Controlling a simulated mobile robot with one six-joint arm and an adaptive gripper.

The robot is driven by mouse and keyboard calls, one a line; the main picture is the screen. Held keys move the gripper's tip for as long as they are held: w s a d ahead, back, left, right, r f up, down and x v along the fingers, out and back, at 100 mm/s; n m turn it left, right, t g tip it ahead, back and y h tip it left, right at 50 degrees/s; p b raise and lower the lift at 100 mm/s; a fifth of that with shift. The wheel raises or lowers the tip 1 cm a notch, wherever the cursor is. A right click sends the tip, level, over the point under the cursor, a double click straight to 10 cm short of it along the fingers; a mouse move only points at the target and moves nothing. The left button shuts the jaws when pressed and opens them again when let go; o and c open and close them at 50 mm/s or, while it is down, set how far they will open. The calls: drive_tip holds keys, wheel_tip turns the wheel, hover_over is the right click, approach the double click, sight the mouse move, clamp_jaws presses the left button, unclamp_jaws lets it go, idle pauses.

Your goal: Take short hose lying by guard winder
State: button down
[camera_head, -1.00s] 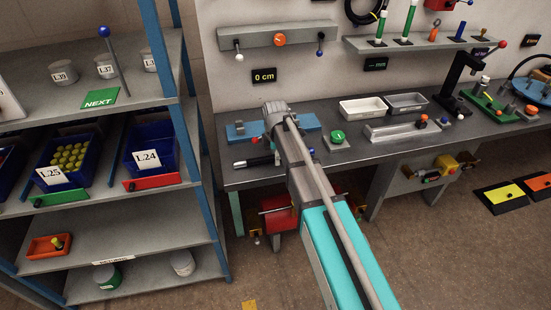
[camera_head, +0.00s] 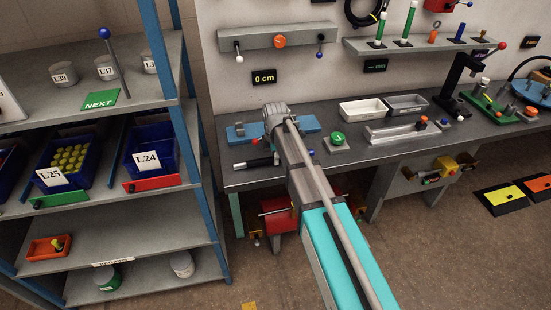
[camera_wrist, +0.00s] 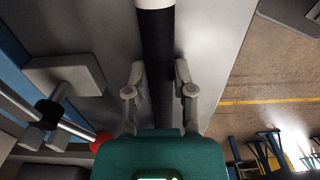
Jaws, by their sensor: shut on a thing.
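A short black hose (camera_wrist: 157,50) with a white band near its end runs up the middle of the wrist view. My gripper (camera_wrist: 159,78) has one finger on each side of it and is shut on it, just over the grey bench top. In the head view the hose (camera_head: 262,161) shows in part, its pale end to the left, at the front left of the workbench (camera_head: 350,156). My own arm hides the gripper and the rest of the hose there.
A blue fixture (camera_head: 243,132) stands just behind the hose. A shelf rack (camera_head: 190,130) with blue bins stands close on the left.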

drive_tip(key=shift+r, duration=0.15)
wheel_tip(320, 180, up, 3)
drive_tip(key=p, duration=0.3)
drive_tip(key=s+d+r+p, duration=0.4)
drive_tip(key=s+r+p, duration=0.5)
drive_tip(key=s, duration=0.4)
drive_tip(key=shift+s+r+p, duration=0.15)
drive_tip(key=shift+r+p, duration=0.2)
drive_tip(key=shift+p, duration=0.1)
